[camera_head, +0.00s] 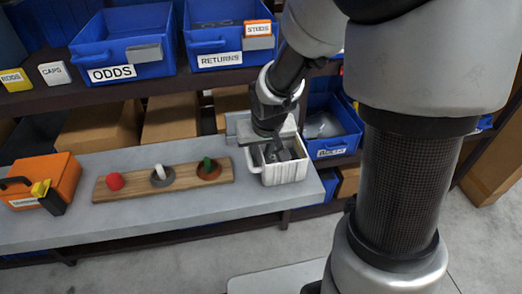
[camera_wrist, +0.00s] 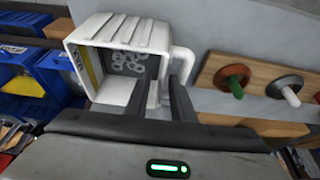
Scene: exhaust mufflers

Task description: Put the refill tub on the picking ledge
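The refill tub (camera_head: 291,173) is a white ribbed tub standing upright at the right end of the grey ledge (camera_head: 130,218). My gripper (camera_head: 277,152) points down into or just over the tub. In the wrist view its two dark fingers (camera_wrist: 167,85) are apart, with the tub's handle-side white wall between or behind them. I cannot tell whether they press on it, or whether the tub rests fully on the ledge.
A wooden board (camera_head: 135,184) with red, white and green pegs lies left of the tub. An orange case (camera_head: 58,172) stands further left. Blue bins labelled ODDS (camera_head: 150,68) and RETURNS (camera_head: 215,62) sit on the shelf above. A blue bin (camera_head: 333,128) stands behind right.

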